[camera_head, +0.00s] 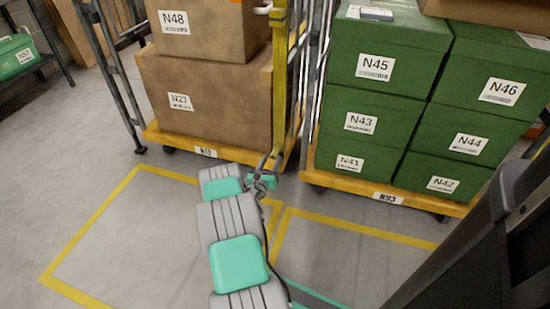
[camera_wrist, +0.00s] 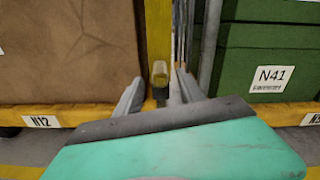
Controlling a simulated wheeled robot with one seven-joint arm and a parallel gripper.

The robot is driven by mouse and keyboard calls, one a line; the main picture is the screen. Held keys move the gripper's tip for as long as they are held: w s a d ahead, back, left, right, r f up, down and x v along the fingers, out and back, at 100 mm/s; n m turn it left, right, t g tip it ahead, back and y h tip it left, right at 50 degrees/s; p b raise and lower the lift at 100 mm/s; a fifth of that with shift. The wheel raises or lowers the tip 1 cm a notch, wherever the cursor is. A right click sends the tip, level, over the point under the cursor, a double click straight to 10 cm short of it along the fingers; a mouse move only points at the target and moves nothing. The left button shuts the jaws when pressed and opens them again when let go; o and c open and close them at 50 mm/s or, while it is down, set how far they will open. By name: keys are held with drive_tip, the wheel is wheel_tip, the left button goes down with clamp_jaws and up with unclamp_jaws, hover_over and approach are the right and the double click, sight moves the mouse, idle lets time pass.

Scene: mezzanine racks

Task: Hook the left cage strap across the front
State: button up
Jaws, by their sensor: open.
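The left cage (camera_head: 180,146), labelled N12, has a yellow base and holds brown boxes. The yellow strap (camera_head: 279,75) hangs straight down at the cage's right front post. It also shows in the wrist view (camera_wrist: 158,30), where its dark lower end with a yellowish tip piece (camera_wrist: 160,72) lies between my fingers in the picture. My gripper (camera_head: 270,168) is open, low in front of the strap's lower end; in the wrist view its two fingers (camera_wrist: 160,92) spread either side of that end. I cannot tell whether they touch it. The strap does not cross the cage front.
The right cage (camera_head: 350,187), labelled N93, stands close by with stacked green boxes (camera_head: 377,70). A narrow gap with metal posts separates the cages. Yellow lines (camera_head: 95,218) mark clear floor in front. A shelf with a green bin (camera_head: 15,55) is at the far left.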

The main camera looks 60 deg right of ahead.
sight(275, 152)
drive_tip(key=d, duration=0.1)
drive_tip(key=d+b, duration=0.1)
drive_tip(key=d, duration=0.2)
drive_tip(key=shift+w+d+f, duration=0.15)
drive_tip(key=shift+w+d, duration=0.3)
drive_tip(key=shift+d, duration=0.15)
clamp_jaws()
idle(0.9)
